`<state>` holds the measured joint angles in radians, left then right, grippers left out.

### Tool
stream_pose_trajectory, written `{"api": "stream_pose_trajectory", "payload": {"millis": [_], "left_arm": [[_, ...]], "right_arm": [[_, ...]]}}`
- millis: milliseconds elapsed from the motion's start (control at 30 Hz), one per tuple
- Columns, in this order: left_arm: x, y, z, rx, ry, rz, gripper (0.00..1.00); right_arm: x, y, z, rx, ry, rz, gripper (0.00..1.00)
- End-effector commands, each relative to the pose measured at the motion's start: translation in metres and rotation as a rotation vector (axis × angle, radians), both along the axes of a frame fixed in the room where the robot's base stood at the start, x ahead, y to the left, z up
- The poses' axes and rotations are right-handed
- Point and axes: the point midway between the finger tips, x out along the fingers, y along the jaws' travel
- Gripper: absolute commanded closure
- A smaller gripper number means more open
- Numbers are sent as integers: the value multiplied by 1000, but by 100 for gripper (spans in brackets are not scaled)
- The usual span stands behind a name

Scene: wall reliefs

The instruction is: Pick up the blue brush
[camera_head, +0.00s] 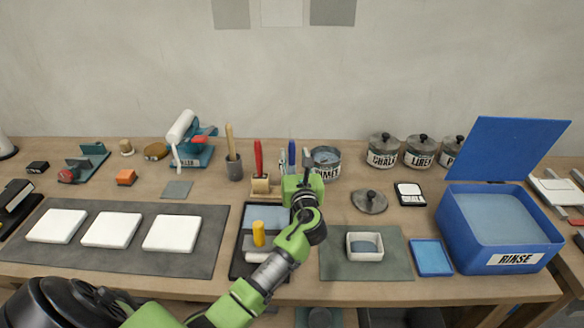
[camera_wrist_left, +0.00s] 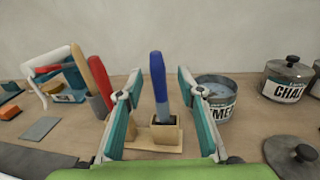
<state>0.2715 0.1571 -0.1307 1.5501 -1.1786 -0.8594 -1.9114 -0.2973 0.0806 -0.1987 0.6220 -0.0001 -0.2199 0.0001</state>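The blue brush (camera_head: 291,152) stands upright behind my left gripper in the head view. In the left wrist view the blue brush (camera_wrist_left: 158,78) stands in a small wooden block (camera_wrist_left: 165,134), handle up. My left gripper (camera_head: 295,162) is open; in the left wrist view its two fingers (camera_wrist_left: 160,90) are on either side of the brush handle, with gaps between them and the handle. The brush's lower end is hidden in the block. My right gripper is not in view.
A red-handled brush (camera_head: 258,158) stands just left. The primer can (camera_head: 326,163) stands close on the right, with a loose lid (camera_head: 369,202) in front. A grey cup (camera_head: 234,169) is farther left. A blue rinse tub (camera_head: 497,240) stands at the right.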

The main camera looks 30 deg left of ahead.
Motion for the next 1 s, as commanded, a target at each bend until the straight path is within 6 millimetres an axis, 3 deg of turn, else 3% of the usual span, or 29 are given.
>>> {"api": "stream_pose_trajectory", "payload": {"millis": [200,533,567,700,1000], "left_arm": [[22,23,3,1,0,2,65],[27,27,2,0,0,1,65],[27,27,2,0,0,1,68],[27,27,2,0,0,1,100],[27,27,2,0,0,1,100]], "right_arm": [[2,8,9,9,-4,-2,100],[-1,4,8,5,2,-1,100],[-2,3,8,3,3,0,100],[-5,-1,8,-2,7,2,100],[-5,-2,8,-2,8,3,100]]}}
